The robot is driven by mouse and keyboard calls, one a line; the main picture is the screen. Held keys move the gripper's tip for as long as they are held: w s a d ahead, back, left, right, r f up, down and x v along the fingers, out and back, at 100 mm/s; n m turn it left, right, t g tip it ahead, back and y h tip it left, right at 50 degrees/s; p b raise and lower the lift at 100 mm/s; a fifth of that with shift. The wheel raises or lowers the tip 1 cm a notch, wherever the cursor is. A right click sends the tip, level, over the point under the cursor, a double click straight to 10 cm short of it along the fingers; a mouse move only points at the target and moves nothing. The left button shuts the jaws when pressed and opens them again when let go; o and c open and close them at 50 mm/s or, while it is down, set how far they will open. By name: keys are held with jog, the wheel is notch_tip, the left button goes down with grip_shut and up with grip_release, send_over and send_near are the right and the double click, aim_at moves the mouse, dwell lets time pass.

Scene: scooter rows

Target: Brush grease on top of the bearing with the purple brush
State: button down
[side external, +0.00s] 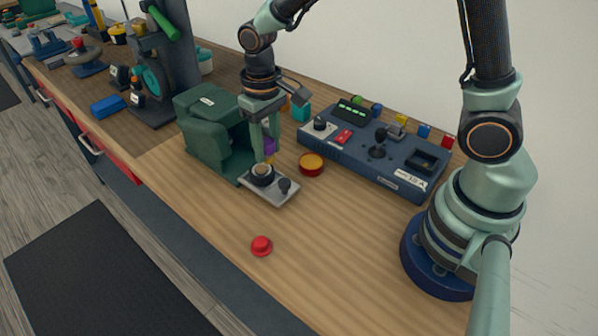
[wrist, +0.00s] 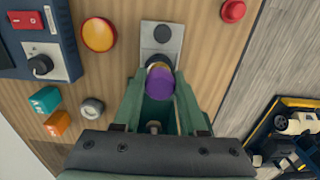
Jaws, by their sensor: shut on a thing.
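My gripper (side external: 264,138) is shut on the purple brush (side external: 269,146), which points down with its pale tip just over the bearing (side external: 262,173). The bearing is a dark ring with a pale centre, on a grey plate (side external: 281,197) beside a dark knob. In the wrist view the purple brush (wrist: 160,84) sits between my fingers and hides most of the bearing (wrist: 159,61). I cannot tell whether the tip touches the bearing. A round red-rimmed dish with amber contents (side external: 311,162) stands right of the plate; it also shows in the wrist view (wrist: 99,34).
A green machine housing (side external: 205,122) stands close left of my gripper. A blue control box (side external: 385,165) with a joystick stands behind right. A red knob (side external: 261,246) lies in front. Small teal (wrist: 44,99) and orange blocks (wrist: 57,123) lie nearby. The front right bench is clear.

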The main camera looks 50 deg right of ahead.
aim_at(270, 141)
jog(key=shift+r, duration=2.1)
jog(key=shift+s+d+r, duration=0.2)
jog(key=shift+d+r, duration=0.05)
jog(key=shift+d, duration=0.05)
jog(key=s+d+r+n, duration=0.2)
jog(key=s+d+r, duration=0.4)
jog(key=s+d, duration=0.6)
jog(key=f, duration=0.9)
jog(key=a+f, duration=0.1)
jog(key=f, duration=0.4)
jog(key=shift+s+a+f, duration=0.1)
jog(key=shift+s+f, duration=0.05)
jog(key=shift+s, duration=0.25)
jog(key=shift+w+f, duration=0.1)
jog(key=shift+f, duration=2.45)
jog(key=shift+f, duration=0.1)
